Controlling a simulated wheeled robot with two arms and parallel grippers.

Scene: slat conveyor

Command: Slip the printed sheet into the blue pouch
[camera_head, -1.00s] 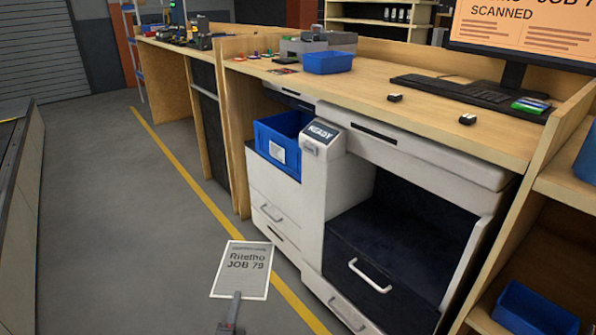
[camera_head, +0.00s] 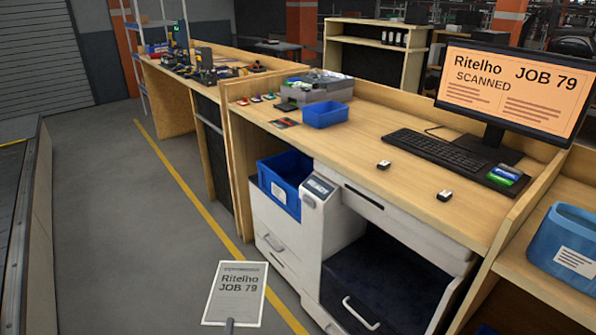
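My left gripper (camera_head: 229,325) shows only as a grey fingertip at the sheet's bottom edge. It is shut on that edge; the rest of it is below the picture. A blue pouch (camera_head: 552,232) with an open top and a white label stands on the wooden surface at the right edge, well apart from the sheet. My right gripper is not in view.
A white printer (camera_head: 325,210) stands under the wooden counter, with a blue bin (camera_head: 292,172) on its left. The counter holds a blue tray (camera_head: 325,114), a keyboard (camera_head: 437,152) and a monitor (camera_head: 512,88) reading "Ritelho JOB 79 SCANNED".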

